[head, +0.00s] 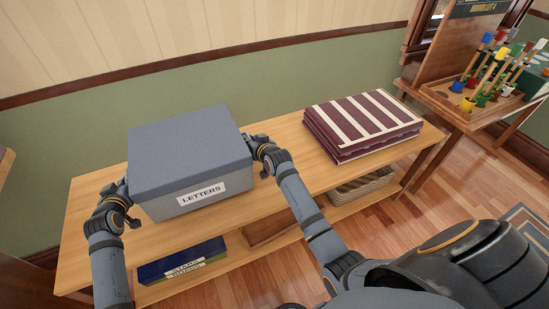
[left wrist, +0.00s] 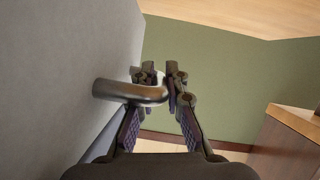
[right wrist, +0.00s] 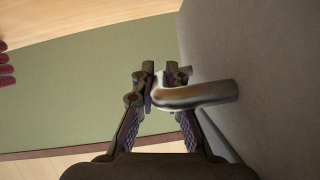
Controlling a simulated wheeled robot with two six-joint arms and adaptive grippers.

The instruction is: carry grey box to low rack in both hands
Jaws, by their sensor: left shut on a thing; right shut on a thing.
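The grey box (head: 188,160), with a lid and a "LETTERS" label, is at the left part of the low wooden rack (head: 275,200). I cannot tell whether its bottom touches the rack top. My left gripper (head: 122,190) is at the box's left side. In the left wrist view, its fingers (left wrist: 165,85) are shut on a metal handle (left wrist: 125,92) on the box wall. My right gripper (head: 262,145) is at the right side. In the right wrist view, its fingers (right wrist: 160,85) are shut on the other metal handle (right wrist: 205,94).
A folded maroon and cream striped cloth (head: 362,122) lies on the rack's right part. A blue box (head: 182,262) and a woven basket (head: 360,186) are on the lower shelf. A wooden stand with colourful items (head: 490,80) is at the right. Rack top between box and cloth is clear.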

